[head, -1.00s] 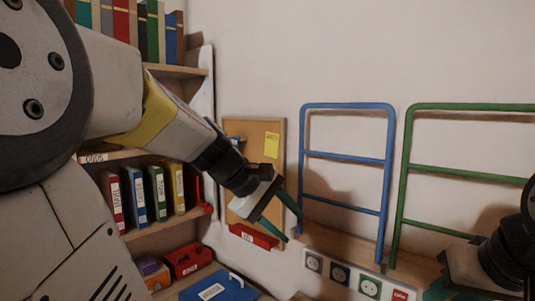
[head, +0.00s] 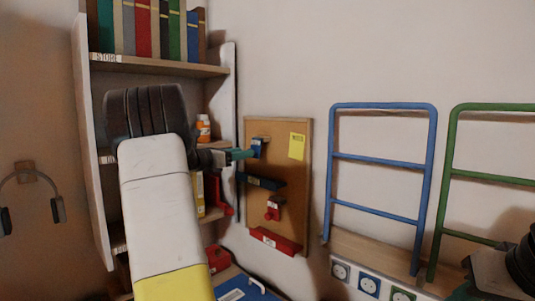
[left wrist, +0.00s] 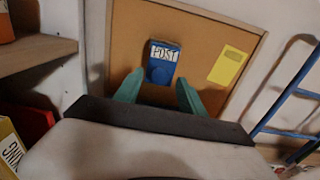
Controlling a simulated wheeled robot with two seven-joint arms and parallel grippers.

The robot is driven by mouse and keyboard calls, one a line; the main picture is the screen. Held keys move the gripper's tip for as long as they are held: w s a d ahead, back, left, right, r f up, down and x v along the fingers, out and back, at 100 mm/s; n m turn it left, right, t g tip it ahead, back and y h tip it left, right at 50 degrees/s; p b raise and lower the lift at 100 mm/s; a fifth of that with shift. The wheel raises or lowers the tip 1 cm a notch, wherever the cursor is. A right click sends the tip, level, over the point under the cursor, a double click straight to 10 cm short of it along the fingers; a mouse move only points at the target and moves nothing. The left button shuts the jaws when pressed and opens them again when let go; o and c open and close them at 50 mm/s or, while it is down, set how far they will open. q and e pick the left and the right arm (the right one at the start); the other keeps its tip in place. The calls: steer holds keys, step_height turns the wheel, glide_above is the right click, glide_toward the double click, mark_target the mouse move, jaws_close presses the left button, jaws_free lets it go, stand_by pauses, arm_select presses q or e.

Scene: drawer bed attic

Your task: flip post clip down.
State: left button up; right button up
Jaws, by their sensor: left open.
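The post clip (head: 258,145) is a small blue piece high on the cork board (head: 284,160). In the left wrist view the clip (left wrist: 162,70) shows its white POST label at the top and a round mark below. My left gripper (head: 239,154) points at it from the left in the head view. In the left wrist view its green fingers (left wrist: 159,94) are apart, with the clip just beyond and between them. I cannot tell whether they touch it. My right gripper (head: 462,290) is partly cut off at the bottom right; its jaws do not show clearly.
A yellow note (head: 297,146) is right of the clip. A dark bar (head: 262,183), a red clip (head: 273,208) and a red tray (head: 275,241) are lower on the board. The shelf (head: 155,64) stands left. Blue (head: 428,170) and green (head: 446,190) rails stand right.

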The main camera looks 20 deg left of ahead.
mark_target(253, 148)
arm_select(q)
steer(key=x, duration=0.2)
steer(key=shift+w+d, duration=0.1)
steer(key=shift+w, duration=0.1)
jaws_close()
steer(key=shift+w+d+f+t+h, duration=0.1)
steer(key=shift+w+f+t+h, duration=0.15)
steer(key=shift+t, duration=0.35)
steer(key=shift+w+d+f+t+h, duration=0.15)
steer(key=shift+f+t+h, duration=0.2)
steer(key=shift+t, duration=0.25)
